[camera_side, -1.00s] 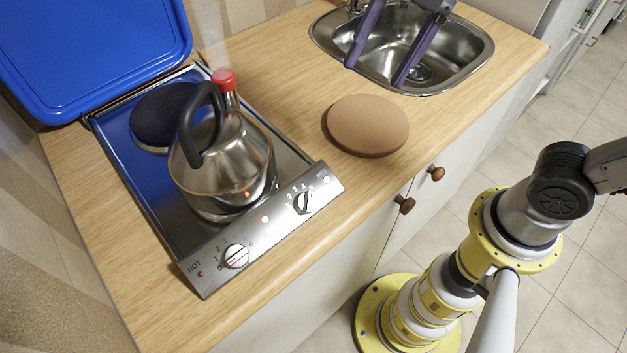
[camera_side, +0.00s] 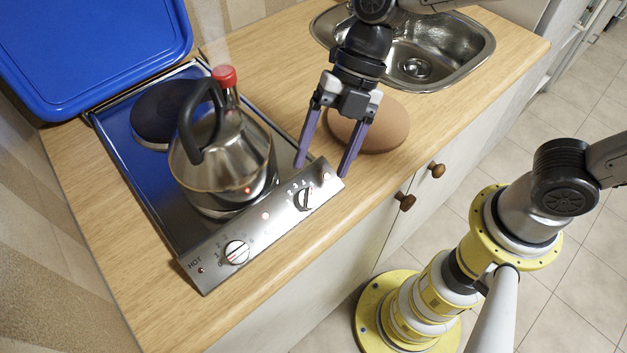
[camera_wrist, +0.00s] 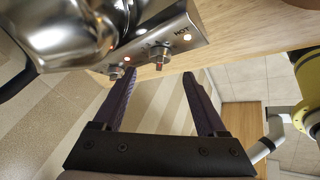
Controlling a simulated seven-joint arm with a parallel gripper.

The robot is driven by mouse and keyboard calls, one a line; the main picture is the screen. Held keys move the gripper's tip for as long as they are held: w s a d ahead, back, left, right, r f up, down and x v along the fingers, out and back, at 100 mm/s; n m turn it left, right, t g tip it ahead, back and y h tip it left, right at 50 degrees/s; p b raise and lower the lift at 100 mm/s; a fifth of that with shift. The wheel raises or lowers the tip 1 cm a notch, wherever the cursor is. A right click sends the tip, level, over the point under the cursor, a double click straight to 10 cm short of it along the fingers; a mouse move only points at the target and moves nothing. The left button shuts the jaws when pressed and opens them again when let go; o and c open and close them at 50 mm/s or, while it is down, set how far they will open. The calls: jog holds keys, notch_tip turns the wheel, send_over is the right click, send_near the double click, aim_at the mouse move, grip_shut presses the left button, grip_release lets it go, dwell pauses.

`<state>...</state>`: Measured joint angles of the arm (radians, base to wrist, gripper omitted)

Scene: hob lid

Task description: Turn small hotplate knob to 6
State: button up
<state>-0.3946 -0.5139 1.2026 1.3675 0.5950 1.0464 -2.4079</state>
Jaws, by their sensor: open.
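The steel hob panel (camera_side: 268,232) has two round knobs. The left knob (camera_side: 236,252), near the word HOT, has a red mark; it also shows in the wrist view (camera_wrist: 160,56). The right knob (camera_side: 304,198) shows a dark pointer line; in the wrist view (camera_wrist: 117,72) it is beside the left fingertip. I cannot tell which knob belongs to the small hotplate, nor read the settings exactly. My gripper (camera_side: 321,170) is open and empty, its purple fingers pointing down near the panel's right end, close to the right knob. No grip on either knob shows.
A steel kettle (camera_side: 228,150) with a black handle stands on the front hotplate. Behind it is a dark hotplate (camera_side: 162,112). A blue lid (camera_side: 95,50) stands raised at the back.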

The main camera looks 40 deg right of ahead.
aim_at(312, 189)
jog(key=shift+x, duration=2.75)
jog(key=shift+c, duration=0.2)
grip_shut()
